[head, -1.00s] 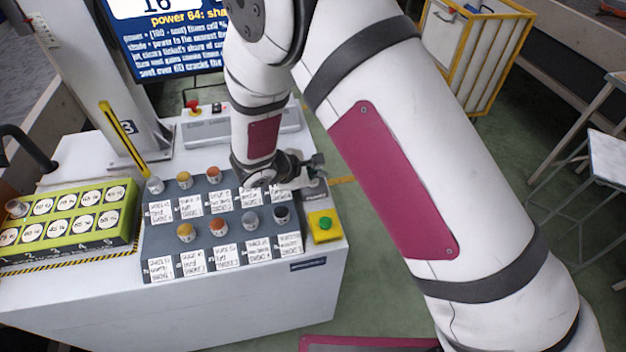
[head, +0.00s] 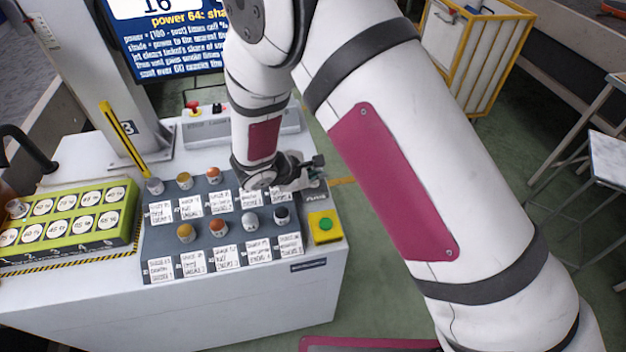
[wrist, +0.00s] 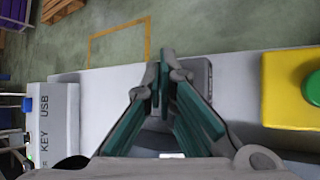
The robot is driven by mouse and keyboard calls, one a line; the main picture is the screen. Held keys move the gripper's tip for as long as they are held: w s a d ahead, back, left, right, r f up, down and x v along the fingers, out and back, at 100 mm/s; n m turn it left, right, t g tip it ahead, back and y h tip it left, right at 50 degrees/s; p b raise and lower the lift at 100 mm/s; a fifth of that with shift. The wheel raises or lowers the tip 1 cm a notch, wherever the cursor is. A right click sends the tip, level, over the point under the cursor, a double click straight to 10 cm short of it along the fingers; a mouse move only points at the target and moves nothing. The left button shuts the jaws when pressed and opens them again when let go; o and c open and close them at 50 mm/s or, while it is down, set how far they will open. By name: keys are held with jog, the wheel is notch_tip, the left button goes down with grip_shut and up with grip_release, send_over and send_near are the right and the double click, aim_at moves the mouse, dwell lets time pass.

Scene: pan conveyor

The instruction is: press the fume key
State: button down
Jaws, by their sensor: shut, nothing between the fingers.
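My gripper (wrist: 158,88) is shut and empty, with its green-padded fingers together in the middle of the wrist view. In the head view my gripper (head: 316,170) hangs over the right end of the white bench. A small grey plate with lettering (head: 316,197) lies just below it, behind the yellow box; the lettering is too small to read surely, so I cannot confirm it is the fume key. A grey plate (wrist: 205,75) also shows behind the fingers in the wrist view, partly hidden by them. I cannot tell whether the fingertips touch it.
A yellow box with a green button (head: 325,227) stands at the bench's right front corner. A dark panel with labelled cards and several small pots (head: 205,262) lies left. A grey box marked USB KEY (wrist: 52,125) is in the wrist view. A screen (head: 170,50) stands behind.

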aim_at(315, 183)
jog(key=shift+f, duration=0.1)
dwell(0.4)
jog(key=shift+f+b, duration=0.4)
jog(key=shift+b, duration=0.05)
jog(key=shift+r, duration=0.5)
jog(key=shift+r+p, duration=1.5)
jog(key=shift+r, duration=1.5)
